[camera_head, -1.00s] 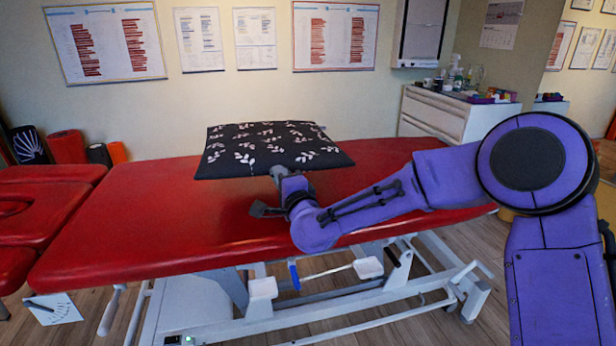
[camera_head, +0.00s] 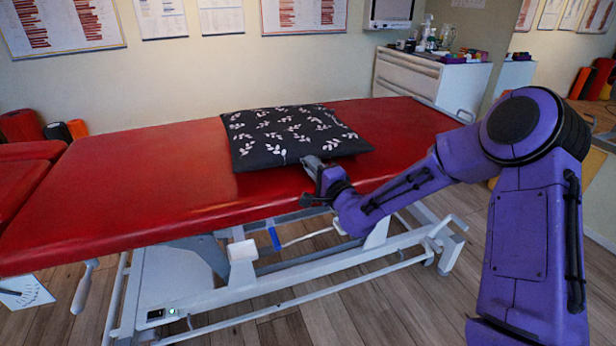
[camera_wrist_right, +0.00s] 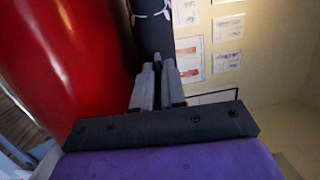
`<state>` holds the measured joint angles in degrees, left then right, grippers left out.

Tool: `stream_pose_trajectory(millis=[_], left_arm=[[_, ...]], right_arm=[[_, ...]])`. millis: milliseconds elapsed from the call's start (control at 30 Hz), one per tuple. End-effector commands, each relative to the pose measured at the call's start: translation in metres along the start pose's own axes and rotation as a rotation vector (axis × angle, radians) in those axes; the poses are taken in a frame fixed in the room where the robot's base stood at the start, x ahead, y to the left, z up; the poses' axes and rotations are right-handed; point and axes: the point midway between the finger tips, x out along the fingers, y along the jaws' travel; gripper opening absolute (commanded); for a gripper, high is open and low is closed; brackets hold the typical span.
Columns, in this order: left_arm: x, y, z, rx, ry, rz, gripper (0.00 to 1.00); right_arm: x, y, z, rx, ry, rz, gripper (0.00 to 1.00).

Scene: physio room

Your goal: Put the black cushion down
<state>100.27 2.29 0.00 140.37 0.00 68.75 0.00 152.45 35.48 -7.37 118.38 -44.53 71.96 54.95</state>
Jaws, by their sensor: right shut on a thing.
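The black cushion (camera_head: 285,137) with white leaf prints lies flat over the red treatment table (camera_head: 130,165), near its far middle. Whether its whole underside touches the table cannot be told. My right gripper (camera_head: 312,165) is shut on the cushion's near edge. In the right wrist view the fingers (camera_wrist_right: 158,75) of this gripper meet the dark edge of the cushion (camera_wrist_right: 152,30), with the red table top (camera_wrist_right: 70,60) to the left. My left gripper is not in view.
A white drawer cabinet (camera_head: 425,80) with bottles and small items stands behind the table's right end. Another red table (camera_head: 20,185) is at the left. The left part of the treatment table is bare. Posters hang on the wall.

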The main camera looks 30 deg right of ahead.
Motion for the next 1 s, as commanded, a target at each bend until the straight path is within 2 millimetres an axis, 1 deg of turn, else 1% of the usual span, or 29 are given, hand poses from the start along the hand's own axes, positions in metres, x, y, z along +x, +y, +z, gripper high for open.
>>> stream_pose_trajectory(millis=[33, 67, 267, 467, 500, 700, 767, 800, 867, 967, 1000], left_arm=[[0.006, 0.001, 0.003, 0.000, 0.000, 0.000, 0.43], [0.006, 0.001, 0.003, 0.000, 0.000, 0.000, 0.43], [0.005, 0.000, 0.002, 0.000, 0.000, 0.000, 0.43], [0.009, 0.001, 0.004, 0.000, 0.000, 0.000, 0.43], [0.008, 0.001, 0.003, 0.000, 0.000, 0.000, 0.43], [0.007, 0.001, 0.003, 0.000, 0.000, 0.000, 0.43], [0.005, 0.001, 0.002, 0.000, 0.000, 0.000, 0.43], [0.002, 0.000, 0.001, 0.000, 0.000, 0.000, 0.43], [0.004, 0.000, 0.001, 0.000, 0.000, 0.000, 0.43], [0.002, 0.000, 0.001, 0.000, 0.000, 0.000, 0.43], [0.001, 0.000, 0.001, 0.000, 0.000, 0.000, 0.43]], right_arm=[[-0.001, 0.013, 0.001, -0.001, -0.001, 0.000, 0.00], [-0.001, 0.016, 0.001, -0.001, -0.001, 0.000, 0.00], [-0.001, 0.014, 0.001, 0.000, -0.001, -0.003, 0.00], [-0.001, 0.020, 0.001, 0.000, -0.001, -0.003, 0.00], [-0.001, 0.020, 0.001, 0.000, -0.001, 0.000, 0.23], [-0.001, 0.020, 0.002, -0.001, -0.001, 0.001, 0.24], [-0.001, 0.017, 0.002, -0.001, -0.002, 0.001, 0.24], [-0.001, 0.012, 0.002, -0.001, -0.002, 0.000, 0.24], [-0.009, 0.015, 0.002, 0.001, -0.001, 0.001, 0.24], [-0.033, 0.015, 0.002, 0.004, -0.001, 0.002, 0.24], [-0.044, 0.015, 0.002, 0.002, -0.001, 0.002, 0.24]])
